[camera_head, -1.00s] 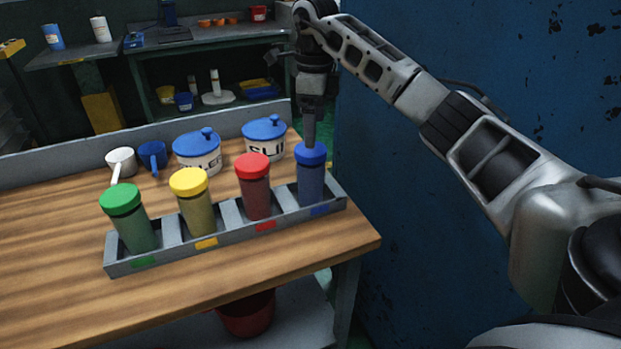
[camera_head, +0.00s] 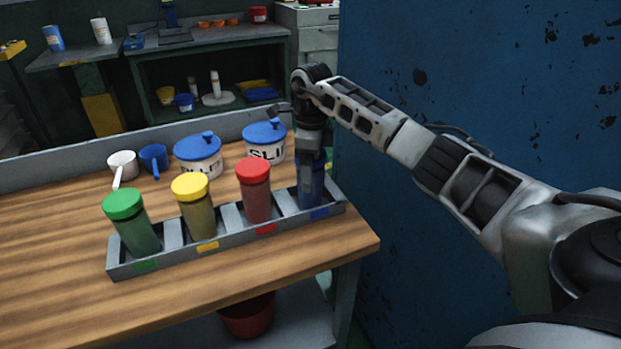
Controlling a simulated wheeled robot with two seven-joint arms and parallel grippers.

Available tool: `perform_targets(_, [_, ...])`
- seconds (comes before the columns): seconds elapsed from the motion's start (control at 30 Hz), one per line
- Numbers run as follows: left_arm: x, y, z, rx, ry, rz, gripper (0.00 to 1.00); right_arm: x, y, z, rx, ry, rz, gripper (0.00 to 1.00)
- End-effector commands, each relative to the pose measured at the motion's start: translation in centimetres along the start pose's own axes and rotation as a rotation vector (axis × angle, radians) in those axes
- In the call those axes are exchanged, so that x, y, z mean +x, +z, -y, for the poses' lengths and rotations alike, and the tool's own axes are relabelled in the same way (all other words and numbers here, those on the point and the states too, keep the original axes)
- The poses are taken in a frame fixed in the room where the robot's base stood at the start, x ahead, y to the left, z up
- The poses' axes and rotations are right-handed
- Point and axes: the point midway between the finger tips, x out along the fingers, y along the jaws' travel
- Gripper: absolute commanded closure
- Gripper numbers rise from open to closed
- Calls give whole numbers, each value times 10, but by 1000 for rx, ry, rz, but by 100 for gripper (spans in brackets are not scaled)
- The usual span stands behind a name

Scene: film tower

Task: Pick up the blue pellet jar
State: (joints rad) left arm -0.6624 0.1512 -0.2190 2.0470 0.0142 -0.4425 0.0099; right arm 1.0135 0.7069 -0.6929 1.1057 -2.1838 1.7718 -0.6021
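The blue pellet jar (camera_head: 317,192) stands in the right end slot of a grey rack (camera_head: 190,259) on the wooden bench, over a blue label. Its lid is hidden behind my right gripper (camera_head: 308,178), which points straight down over it. The gripper's fingers reach down along the jar's upper body. Whether they are closed on the jar I cannot tell. My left gripper is not in view.
A red jar (camera_head: 255,192), a yellow jar (camera_head: 197,208) and a green jar (camera_head: 133,225) fill the other slots. Two blue-lidded tubs (camera_head: 198,157) and two scoops (camera_head: 122,164) stand behind. A blue wall (camera_head: 470,80) rises to the right.

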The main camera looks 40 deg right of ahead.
Motion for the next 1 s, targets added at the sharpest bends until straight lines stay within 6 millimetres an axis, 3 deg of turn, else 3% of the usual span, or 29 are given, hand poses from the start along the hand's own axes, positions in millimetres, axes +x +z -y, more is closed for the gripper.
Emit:
perform_targets(0.07, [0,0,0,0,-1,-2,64,0,0,0,0,0,0,18])
perform_targets(0.2, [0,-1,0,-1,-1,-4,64,0,0,0,0,0,0,57])
perform_targets(0.27, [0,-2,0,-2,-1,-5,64,0,0,0,0,0,0,70])
perform_targets(0.67, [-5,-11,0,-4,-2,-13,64,-9,-2,1,3,-3,1,70])
perform_targets(0.9, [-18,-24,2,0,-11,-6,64,-41,-9,3,14,-4,1,70])
perform_targets(1.0, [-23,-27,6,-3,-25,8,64,-60,-2,-7,5,-2,2,70])
